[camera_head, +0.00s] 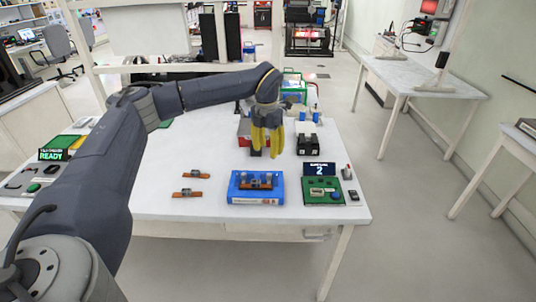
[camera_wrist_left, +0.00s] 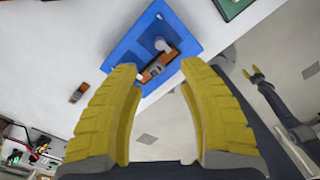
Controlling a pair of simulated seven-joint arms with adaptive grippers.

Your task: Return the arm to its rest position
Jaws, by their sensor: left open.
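My left gripper (camera_head: 267,150) hangs over the back middle of the white table, fingers pointing down. In the left wrist view its two yellow fingers (camera_wrist_left: 163,130) stand wide apart with nothing between them. A blue fixture (camera_head: 236,196) lies in front of it on the table, with an orange-brown part with grey pieces (camera_head: 257,182) on it. The fixture also shows in the left wrist view (camera_wrist_left: 127,48), beyond the fingertips and apart from them. Another arm's small yellow gripper (camera_wrist_left: 253,75), my right one, shows at the right of that view.
Two orange-brown parts (camera_head: 190,174) (camera_head: 188,193) lie left of the fixture. A green board (camera_head: 316,196) with a display reading 2 stands right of it. A black device (camera_head: 307,140) and a green crate (camera_head: 294,88) stand behind. The table's front edge is clear.

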